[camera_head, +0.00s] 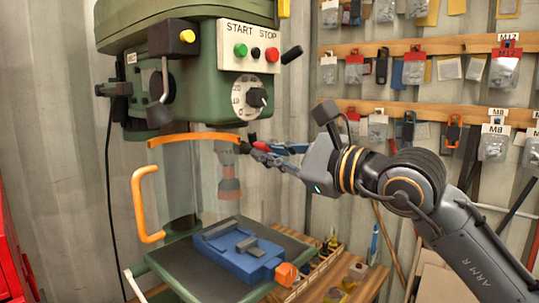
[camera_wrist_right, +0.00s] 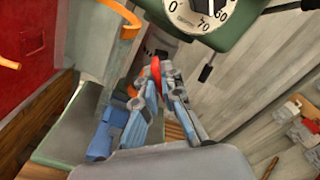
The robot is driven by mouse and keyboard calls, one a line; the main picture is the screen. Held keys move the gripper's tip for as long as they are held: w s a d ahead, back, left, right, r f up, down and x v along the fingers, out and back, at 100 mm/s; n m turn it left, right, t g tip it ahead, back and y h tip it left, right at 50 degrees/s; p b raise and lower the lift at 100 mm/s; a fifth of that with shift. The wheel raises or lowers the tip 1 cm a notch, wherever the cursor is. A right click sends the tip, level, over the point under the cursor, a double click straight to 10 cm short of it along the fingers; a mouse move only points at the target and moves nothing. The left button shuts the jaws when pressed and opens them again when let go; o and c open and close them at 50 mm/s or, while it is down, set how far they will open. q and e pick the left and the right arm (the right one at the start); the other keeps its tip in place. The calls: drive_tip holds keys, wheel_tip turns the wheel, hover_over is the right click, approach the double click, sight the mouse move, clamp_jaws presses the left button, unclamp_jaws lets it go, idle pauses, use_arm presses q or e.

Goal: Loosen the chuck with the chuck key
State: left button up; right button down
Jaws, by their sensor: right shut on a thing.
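The drill press chuck (camera_head: 227,158) hangs under the green head behind a clear guard with an orange rim, with a reddish-brown part below it. My right gripper (camera_head: 254,147) reaches in from the right, level with the chuck. Its fingers are shut on a small red piece, which I take for the chuck key (camera_wrist_right: 155,69), seen between the fingertips in the wrist view. A dark end of it points toward the chuck's right side. I cannot tell if it sits in the chuck. My left gripper is not in view.
The clear guard has an orange handle (camera_head: 145,205). A blue vise (camera_head: 240,258) with an orange end stands on the press table (camera_head: 190,272) below. The START/STOP panel (camera_head: 249,47) is above my gripper. Racks with hanging bags (camera_head: 415,70) line the right wall.

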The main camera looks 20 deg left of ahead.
drive_tip(key=shift+f+n+b, duration=0.1)
drive_tip(key=shift+n+b, duration=0.65)
drive_tip(key=shift+n, duration=0.75)
drive_tip(key=shift+n+b, duration=0.6)
drive_tip(key=shift+n, duration=0.9)
